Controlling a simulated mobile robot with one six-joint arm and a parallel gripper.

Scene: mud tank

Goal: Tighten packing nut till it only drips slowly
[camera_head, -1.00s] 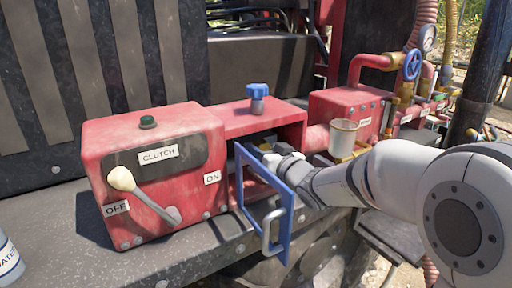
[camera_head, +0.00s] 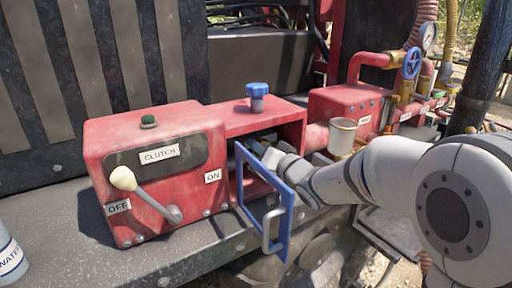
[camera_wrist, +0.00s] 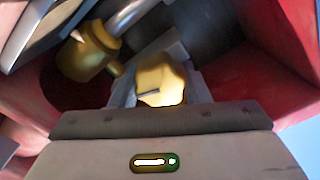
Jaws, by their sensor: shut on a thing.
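The red pump housing (camera_head: 262,120) has an open compartment behind a blue-framed door (camera_head: 283,222). My gripper (camera_head: 262,152) reaches into this compartment. In the wrist view, my gripper (camera_wrist: 160,92) is shut on a brass, faceted nut (camera_wrist: 162,78). A brass fitting (camera_wrist: 88,52) with a silver rod (camera_wrist: 128,16) lies to the upper left of the nut, apart from the jaws. The head view does not show the nut, which is hidden inside the housing. I cannot make out any dripping.
The open door with its grey handle (camera_head: 268,232) stands close to my wrist. A red clutch box (camera_head: 150,180) with a lever (camera_head: 145,195) is to the left. A white cup (camera_head: 342,136) stands right behind my arm. A blue knob (camera_head: 257,97) tops the housing.

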